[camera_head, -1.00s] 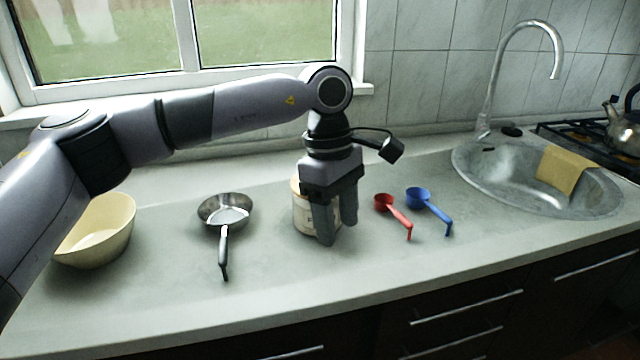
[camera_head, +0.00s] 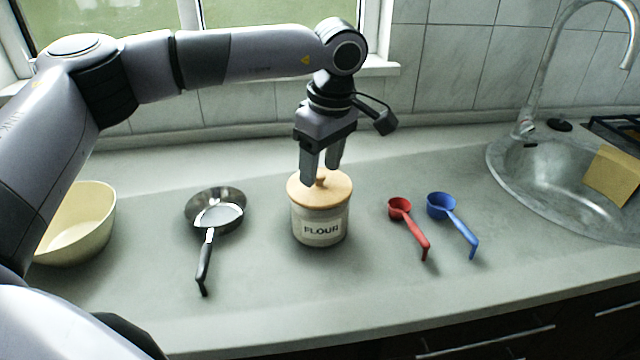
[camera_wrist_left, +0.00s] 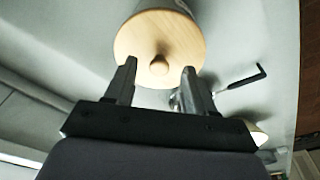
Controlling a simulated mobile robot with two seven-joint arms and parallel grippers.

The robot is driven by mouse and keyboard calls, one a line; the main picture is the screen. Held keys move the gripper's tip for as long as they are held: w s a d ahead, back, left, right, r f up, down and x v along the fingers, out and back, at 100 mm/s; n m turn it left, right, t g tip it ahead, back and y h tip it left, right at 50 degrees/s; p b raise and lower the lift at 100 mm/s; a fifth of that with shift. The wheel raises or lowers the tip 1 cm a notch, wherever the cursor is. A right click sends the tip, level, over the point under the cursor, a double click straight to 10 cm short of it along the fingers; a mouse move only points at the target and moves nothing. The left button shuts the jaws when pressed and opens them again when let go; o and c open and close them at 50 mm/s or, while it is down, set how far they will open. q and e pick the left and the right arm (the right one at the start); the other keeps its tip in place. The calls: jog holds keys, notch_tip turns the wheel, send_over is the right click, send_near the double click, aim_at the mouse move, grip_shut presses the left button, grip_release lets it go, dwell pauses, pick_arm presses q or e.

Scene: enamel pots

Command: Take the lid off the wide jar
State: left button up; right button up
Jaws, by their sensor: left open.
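The wide jar (camera_head: 319,226) is a squat, pale crock labelled FLOUR, upright on the counter. Its round wooden lid (camera_head: 335,194) sits on top, with a small knob (camera_head: 320,181) in the middle. My left gripper (camera_head: 320,176) points down at the lid, with its fingers open and the knob close to the fingertips. In the left wrist view the lid (camera_wrist_left: 145,45) and its knob (camera_wrist_left: 158,65) show just beyond the two open fingers (camera_wrist_left: 158,72). The knob appears between the tips, not gripped. My right gripper is not in view.
A small frying pan (camera_head: 228,199) lies left of the jar, and a cream bowl (camera_head: 88,225) stands farther left. A red measuring scoop (camera_head: 409,228) and a blue one (camera_head: 456,226) lie to the right, before the sink (camera_head: 520,180). The counter in front of the jar is clear.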

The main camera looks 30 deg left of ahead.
pick_arm(q)
jog(key=shift+a+f, duration=0.15)
jog(key=shift+f, duration=0.6)
grip_shut()
jog(key=shift+r, duration=0.15)
